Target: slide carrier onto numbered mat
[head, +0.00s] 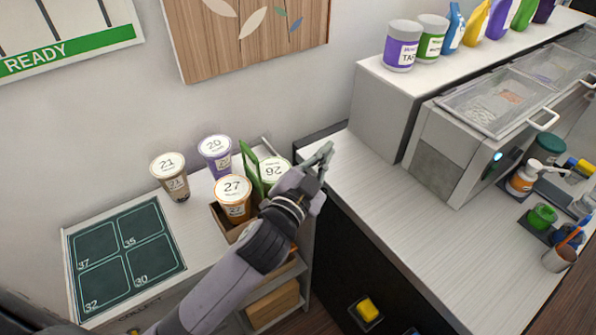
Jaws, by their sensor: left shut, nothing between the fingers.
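The brown carrier (220,222) with a green upright handle panel (249,165) stands near the right end of the white counter. My left gripper (324,158) is shut and empty just right of the carrier. My forearm and wrist hide the carrier's right and front parts, so contact cannot be told.
Cups 21 (172,178) and 20 (216,155) stand behind and left of the carrier. A gap separates this counter from the right-hand counter (395,215), which bears a lidded topping unit (465,150). Counter between carrier and mat is clear.

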